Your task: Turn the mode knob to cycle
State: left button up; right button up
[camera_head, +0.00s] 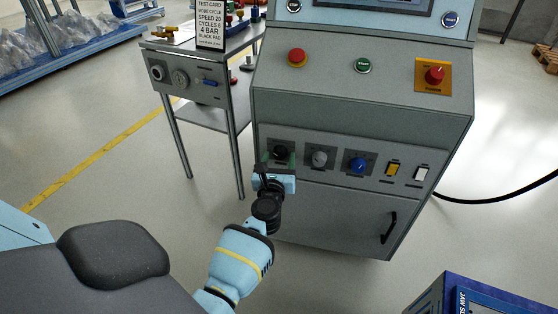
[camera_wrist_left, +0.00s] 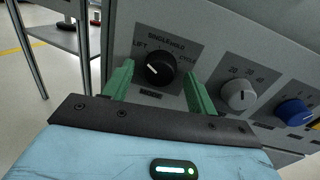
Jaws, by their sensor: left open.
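The black mode knob (camera_wrist_left: 160,69) sits on the console's lower panel, under printed labels that include LIFT, SINGLE, HOLD and CYCLE. Its white pointer mark slants to the upper left, toward LIFT. In the head view the knob (camera_head: 281,151) is the leftmost control, partly hidden by my gripper. My left gripper (camera_wrist_left: 158,70) is open, with one green finger on each side of the knob. I cannot tell whether the fingers touch it. It also shows in the head view (camera_head: 276,163), right in front of the panel. My right gripper is not in view.
A grey knob (camera_head: 319,158) and a blue knob (camera_head: 358,163) sit right of the mode knob, then yellow and white switches. Red and green buttons are on the sloped top. A side table (camera_head: 190,85) stands left of the console. Floor at the left front is clear.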

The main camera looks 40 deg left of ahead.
pick_arm(q)
jog(key=shift+w+a, duration=0.1)
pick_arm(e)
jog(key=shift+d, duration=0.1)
pick_arm(q)
jog(key=c, duration=1)
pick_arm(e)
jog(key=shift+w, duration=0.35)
